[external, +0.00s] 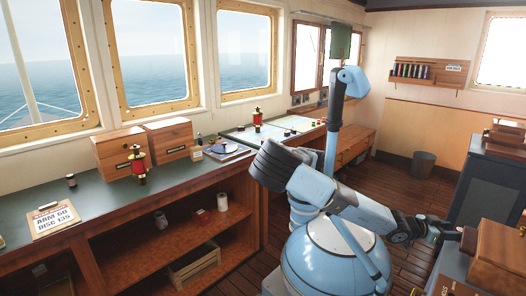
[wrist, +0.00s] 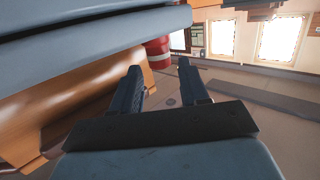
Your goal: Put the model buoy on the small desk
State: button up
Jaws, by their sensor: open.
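A small red figure-like object with dark and yellow parts (external: 137,166) stands upright on the long counter, in front of wooden boxes. A similar one (external: 257,119) stands farther back by the chart. I cannot tell for sure which is the model buoy. My gripper (external: 440,235) reaches to the right, beside a wooden box (external: 500,257) on a dark-topped desk (external: 455,263); which surface is the small desk is unclear. In the wrist view my gripper (wrist: 160,70) has its two dark fingers apart, with nothing between them. A red banded object (wrist: 157,53) shows beyond the fingertips.
Two wooden boxes (external: 168,138) and a clipboard (external: 53,219) lie on the counter (external: 95,194). A dark cabinet (external: 484,187) stands at the right. A bin (external: 423,164) stands at the back wall. Wooden floor (external: 405,185) is clear behind my arm.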

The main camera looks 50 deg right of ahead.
aim_at(461, 230)
jog(key=shift+x, duration=2.45)
jog(key=shift+r, duration=0.1)
jog(key=shift+c, duration=0.3)
